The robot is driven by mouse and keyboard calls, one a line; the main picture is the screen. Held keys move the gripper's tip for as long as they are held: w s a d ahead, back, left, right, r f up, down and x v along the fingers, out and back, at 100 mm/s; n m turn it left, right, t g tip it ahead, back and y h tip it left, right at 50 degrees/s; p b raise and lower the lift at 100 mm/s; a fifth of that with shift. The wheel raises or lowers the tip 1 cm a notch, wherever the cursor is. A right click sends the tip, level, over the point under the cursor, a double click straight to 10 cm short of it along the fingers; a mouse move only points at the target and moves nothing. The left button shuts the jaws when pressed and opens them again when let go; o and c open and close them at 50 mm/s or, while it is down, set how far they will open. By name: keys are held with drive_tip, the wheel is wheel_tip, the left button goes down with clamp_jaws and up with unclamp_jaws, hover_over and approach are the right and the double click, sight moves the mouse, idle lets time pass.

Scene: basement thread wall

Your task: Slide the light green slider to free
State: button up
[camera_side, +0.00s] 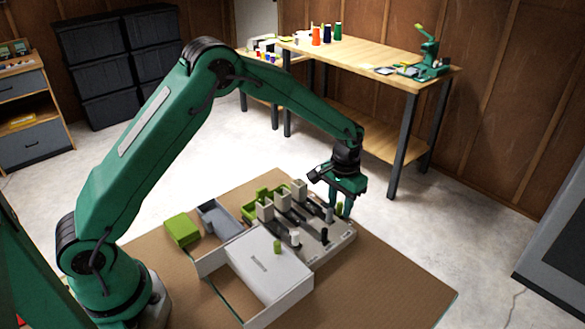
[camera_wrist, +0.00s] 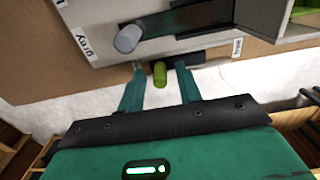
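In the wrist view the light green slider knob (camera_wrist: 160,73) stands at the panel's edge, beside a dark slot. My gripper (camera_wrist: 160,88) is open, with one finger on each side of the knob and a gap on both sides. In the side view my gripper (camera_side: 343,210) is down at the far right end of the slider panel (camera_side: 340,237); the knob between its fingers cannot be made out there. A grey knob (camera_wrist: 127,38) stands close by in the wrist view. A label reading "gray" (camera_wrist: 82,40) and another small label (camera_wrist: 237,47) lie on the panel.
A white knob (camera_side: 295,237) stands on the panel. A green block (camera_side: 182,229) and a grey tray (camera_side: 219,217) lie left on the brown mat (camera_side: 400,280). The mat's right side is clear.

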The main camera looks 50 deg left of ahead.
clamp_jaws()
drive_tip(key=shift+a, duration=1.5)
drive_tip(key=shift+o, duration=0.2)
unclamp_jaws()
